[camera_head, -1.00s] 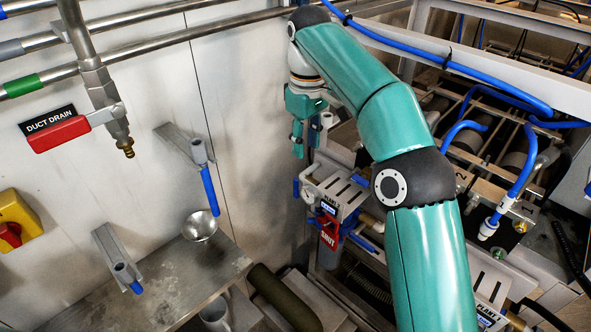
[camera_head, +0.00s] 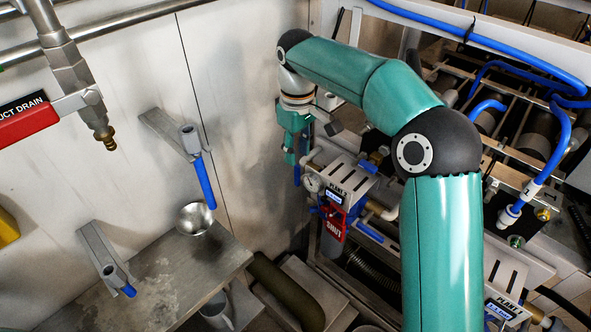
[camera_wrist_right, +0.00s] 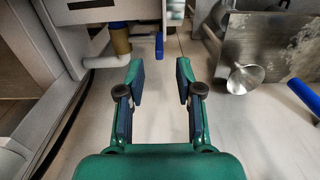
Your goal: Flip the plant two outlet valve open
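The plant 2 panel (camera_head: 342,172) is a light slotted bracket with a gauge, a label and a red SHUT tag (camera_head: 334,229). My right gripper (camera_head: 293,178) hangs fingers down beside its left end in the head view. In the right wrist view my right gripper (camera_wrist_right: 160,68) is open, with nothing between its fingers. A blue handle end (camera_wrist_right: 159,45) shows just beyond the fingertips, near the gap's middle and apart from them. A brass fitting (camera_wrist_right: 120,40) on a white pipe is left of it. I cannot tell for sure which handle is the outlet valve. My left gripper is out of view.
A metal shelf (camera_head: 165,285) with a steel funnel (camera_head: 195,218) stands to the left. A blue-handled bracket (camera_head: 190,150) is on the wall. Pipes and hoses crowd the frame to the right.

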